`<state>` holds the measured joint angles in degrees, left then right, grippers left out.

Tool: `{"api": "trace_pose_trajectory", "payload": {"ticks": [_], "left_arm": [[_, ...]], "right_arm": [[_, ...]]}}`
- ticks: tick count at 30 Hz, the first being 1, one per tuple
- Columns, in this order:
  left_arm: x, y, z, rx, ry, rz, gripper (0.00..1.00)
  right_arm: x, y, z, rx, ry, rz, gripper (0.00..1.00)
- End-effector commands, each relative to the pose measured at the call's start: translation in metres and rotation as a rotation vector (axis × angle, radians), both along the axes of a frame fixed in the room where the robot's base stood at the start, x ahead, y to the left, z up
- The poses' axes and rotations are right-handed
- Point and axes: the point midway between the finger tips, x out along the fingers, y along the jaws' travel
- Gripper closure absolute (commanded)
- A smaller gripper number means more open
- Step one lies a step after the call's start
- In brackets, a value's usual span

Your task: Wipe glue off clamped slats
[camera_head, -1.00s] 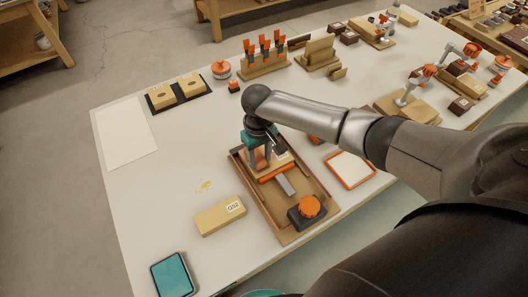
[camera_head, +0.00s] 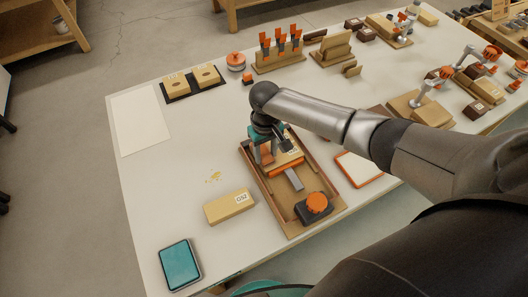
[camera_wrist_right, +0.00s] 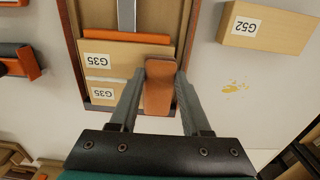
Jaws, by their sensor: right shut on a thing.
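Two pale wooden slats labelled G35 (camera_wrist_right: 108,62) lie side by side in a brown wooden clamping tray (camera_head: 327,190). In the head view, the tray's clamp has an orange bar (camera_head: 284,168), a grey screw rod and an orange knob (camera_head: 316,202) on a dark block. My right gripper (camera_wrist_right: 160,80) is shut on a narrow orange-brown block (camera_wrist_right: 159,92). It holds the block at the ends of the slats, by the tray's side wall. I cannot tell if the block touches them. In the head view, my right gripper (camera_head: 263,157) hides part of the slats. My left gripper is not in view.
A wooden block labelled G52 (camera_head: 229,207) and yellowish spots (camera_head: 213,177) are left of the tray. A teal pad (camera_head: 180,265) lies at the front left. An orange-rimmed white tray (camera_head: 359,169) is on the right. A white sheet (camera_head: 139,120) and clamp racks (camera_head: 279,62) stand farther back.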

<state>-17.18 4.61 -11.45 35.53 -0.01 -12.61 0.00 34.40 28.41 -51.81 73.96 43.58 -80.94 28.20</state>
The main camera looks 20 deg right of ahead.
Motion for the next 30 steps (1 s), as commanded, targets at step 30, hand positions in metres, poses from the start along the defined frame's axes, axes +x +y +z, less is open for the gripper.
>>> {"api": "trace_pose_trajectory", "payload": {"ticks": [30], "left_arm": [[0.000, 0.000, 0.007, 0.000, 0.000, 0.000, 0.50]], "right_arm": [[0.002, -0.043, -0.002, -0.005, 0.003, -0.004, 0.97]]}}
